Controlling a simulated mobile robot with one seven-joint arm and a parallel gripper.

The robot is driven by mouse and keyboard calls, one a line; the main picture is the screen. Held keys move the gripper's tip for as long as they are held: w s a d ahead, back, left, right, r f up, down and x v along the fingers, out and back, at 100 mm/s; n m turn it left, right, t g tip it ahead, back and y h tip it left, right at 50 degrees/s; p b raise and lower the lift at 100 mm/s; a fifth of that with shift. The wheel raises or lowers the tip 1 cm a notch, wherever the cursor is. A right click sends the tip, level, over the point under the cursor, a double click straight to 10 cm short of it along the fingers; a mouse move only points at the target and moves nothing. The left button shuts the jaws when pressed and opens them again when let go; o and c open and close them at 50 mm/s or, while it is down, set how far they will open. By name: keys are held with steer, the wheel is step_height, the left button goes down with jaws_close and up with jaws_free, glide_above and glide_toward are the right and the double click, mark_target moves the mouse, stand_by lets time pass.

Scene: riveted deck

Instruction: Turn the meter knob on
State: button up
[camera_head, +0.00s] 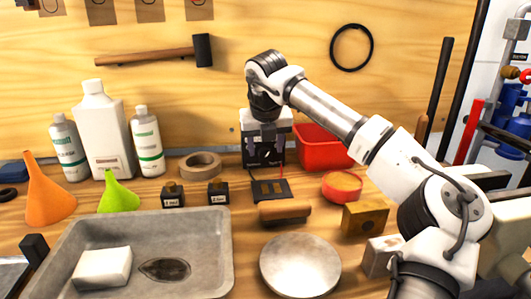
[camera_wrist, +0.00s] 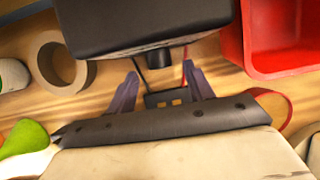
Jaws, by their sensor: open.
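The meter (camera_head: 264,157) is a dark box standing on the wooden bench near the back wall, with a black face and pale markings. It fills the top of the wrist view (camera_wrist: 120,22), where a short dark knob (camera_wrist: 158,58) sticks out from it. My gripper (camera_wrist: 161,84) is open and empty, its two grey-purple fingers apart to the left and right below the knob. I cannot tell whether they touch the meter. In the head view my white hand hides the top of the meter, and the fingertips are not clear.
A red bin (camera_head: 322,148) stands close right of the meter, and a tape roll (camera_head: 200,164) lies left. Red and black leads run down to a small dark plate (camera_head: 270,190) in front. A wooden-handled piece (camera_head: 285,212) and a metal tray (camera_head: 215,235) lie nearer.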

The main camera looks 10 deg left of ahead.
mark_target(265, 155)
steer(key=shift+x, duration=1.3)
steer(key=c, duration=1)
steer(key=y, duration=0.1)
steer(key=g+y, duration=0.1)
steer(key=shift+w+d+m+y+p, duration=0.1)
steer(key=shift+d+m+y+p, duration=0.2)
steer(key=shift+y, duration=0.1)
steer(key=o, duration=1)
